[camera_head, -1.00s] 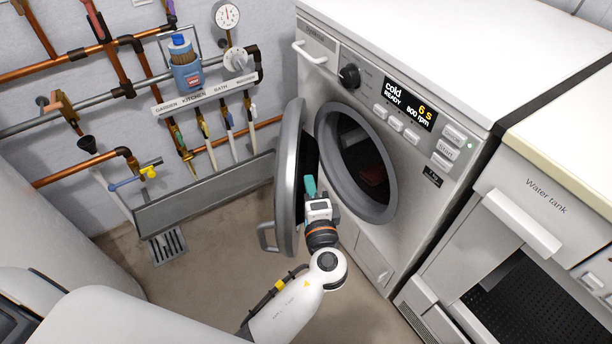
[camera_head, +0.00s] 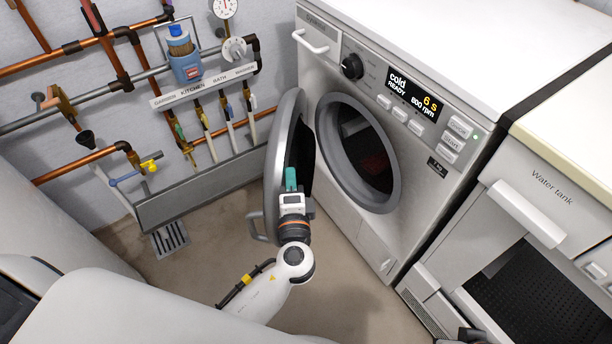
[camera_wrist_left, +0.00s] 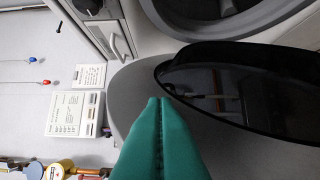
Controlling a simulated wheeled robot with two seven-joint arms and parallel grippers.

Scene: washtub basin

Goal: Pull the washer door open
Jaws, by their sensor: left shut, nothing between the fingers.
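The washer (camera_head: 348,205) stands at the back, its round drum opening (camera_head: 362,150) uncovered. The washer door (camera_head: 276,165) is swung open to the left of the opening, with its handle (camera_head: 256,229) on the outer left edge. My left gripper (camera_head: 291,180) is shut and empty, with teal fingers at the inner side of the door. In the left wrist view, the teal fingers (camera_wrist_left: 160,145) are pressed together in front of the door's grey rim and dark glass (camera_wrist_left: 240,90). Whether they touch the door I cannot tell. My right gripper is not identifiable in view.
A water tank unit (camera_head: 545,190) with a dark mesh recess stands right of the washer. Copper pipes and valves (camera_head: 120,80) line the left wall above a grey trough (camera_head: 200,187). The floor (camera_head: 345,290) in front of the washer is clear.

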